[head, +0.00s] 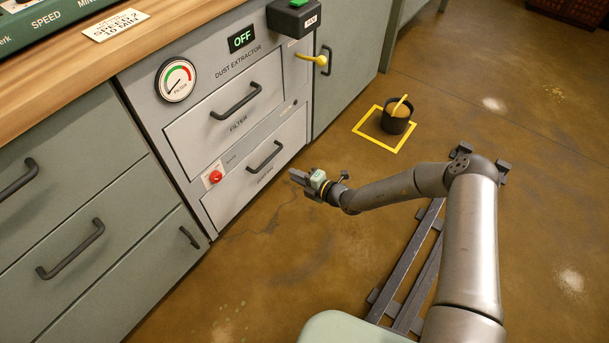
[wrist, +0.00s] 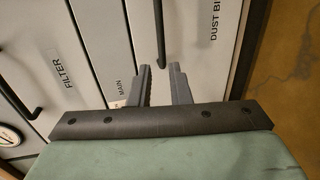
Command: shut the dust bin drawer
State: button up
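The dust bin drawer (head: 245,190) is the lower pale grey drawer of the dust extractor, with a dark bar handle (head: 264,156). Its front looks nearly flush with the cabinet; I cannot tell whether a small gap is left. In the wrist view the drawer front (wrist: 197,45) carries the label "DUST BIN", and its handle (wrist: 162,35) lies beyond my fingertips, in line with the space between them. My gripper (head: 297,177) is in front of the drawer's right part, apart from the handle. In the wrist view my gripper (wrist: 160,75) has its two fingers apart, with nothing between them.
The filter drawer (head: 205,125) is above. A red knob (head: 215,176) sits left of the dust bin handle, and a yellow lever (head: 314,59) is at upper right. A black pot (head: 397,117) stands inside a yellow floor square. The floor in front of the drawers is clear.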

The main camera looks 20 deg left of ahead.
jog(key=shift+v, duration=1.5)
jog(key=s+d+r+n+g+h+p, duration=0.25)
jog(key=d+r+n+p, duration=0.35)
jog(key=r, duration=0.5)
jog(key=s+d+r+n+g+h+p, duration=0.1)
jog(key=s+d+r+n+g+p, duration=0.15)
jog(key=r+n, duration=0.65)
jog(key=s+d+r+n+g+h+p, duration=0.1)
jog(key=s+d+r+n+g+p, duration=0.15)
jog(key=r+n+p, duration=0.65)
jog(key=s+d+r+n+t+h+p, duration=0.1)
jog(key=s+d+r+n+h+p, duration=0.2)
jog(key=d+r, duration=0.6)
jog(key=s+d+r+n+t+h+p, duration=0.2)
jog(key=s+d+r+n+h+p, duration=0.2)
jog(key=r, duration=0.9)
jog(key=s+d+r+n+t+h+p, duration=0.1)
jog(key=s+d+r+n+h+p, duration=0.2)
jog(key=s+d+r+n+p, duration=0.2)
jog(key=s+d+r+n, duration=0.3)
jog(key=d+r, duration=0.3)
jog(key=d, duration=0.3)
jog(key=shift+s+d, duration=0.35)
jog(key=shift+s, duration=0.25)
jog(key=shift+a+h, duration=0.15)
jog(key=shift+h, duration=0.1)
